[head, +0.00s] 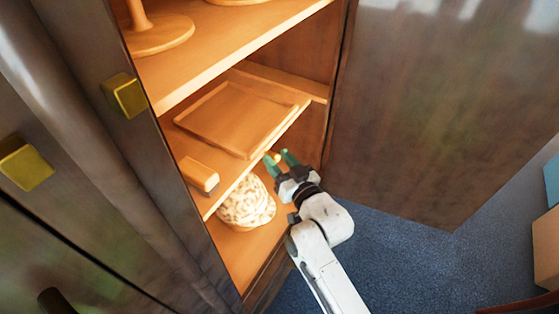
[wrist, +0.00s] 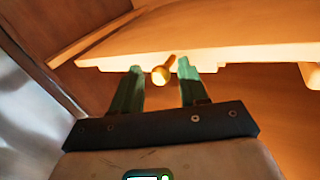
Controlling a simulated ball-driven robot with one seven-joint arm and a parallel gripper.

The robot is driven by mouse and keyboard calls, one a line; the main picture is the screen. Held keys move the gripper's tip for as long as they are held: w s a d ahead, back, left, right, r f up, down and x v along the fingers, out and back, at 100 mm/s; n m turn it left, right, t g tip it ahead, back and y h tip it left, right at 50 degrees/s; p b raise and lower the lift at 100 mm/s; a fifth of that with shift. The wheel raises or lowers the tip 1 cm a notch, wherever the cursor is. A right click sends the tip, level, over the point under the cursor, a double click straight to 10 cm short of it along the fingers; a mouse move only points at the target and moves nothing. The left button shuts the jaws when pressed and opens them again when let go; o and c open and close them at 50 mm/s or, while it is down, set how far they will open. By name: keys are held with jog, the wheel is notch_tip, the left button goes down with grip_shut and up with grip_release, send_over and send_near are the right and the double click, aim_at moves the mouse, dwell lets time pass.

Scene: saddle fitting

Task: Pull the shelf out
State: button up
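The shelf (head: 226,172) is a light wooden board inside the open cabinet, at middle height. Its underside and front edge show in the wrist view (wrist: 235,52). A small brass-coloured knob (wrist: 161,75) sits at its front edge; it also shows in the head view (head: 276,157). My gripper (head: 281,158) is at the shelf's front edge, its green fingers apart. In the wrist view the fingertips (wrist: 160,69) stand on either side of the knob, with gaps visible between knob and fingers.
A wooden tray (head: 240,112) and a small box (head: 199,175) lie on the shelf. A patterned cap (head: 246,205) sits on the level below. An upper shelf (head: 225,50) holds round wooden pieces. The open cabinet door (head: 430,110) stands at right; blue carpet (head: 385,250) is clear below.

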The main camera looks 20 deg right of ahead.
grip_shut()
jog(key=shift+s+d, duration=0.1)
jog(key=shift+d, duration=0.05)
dwell(0.4)
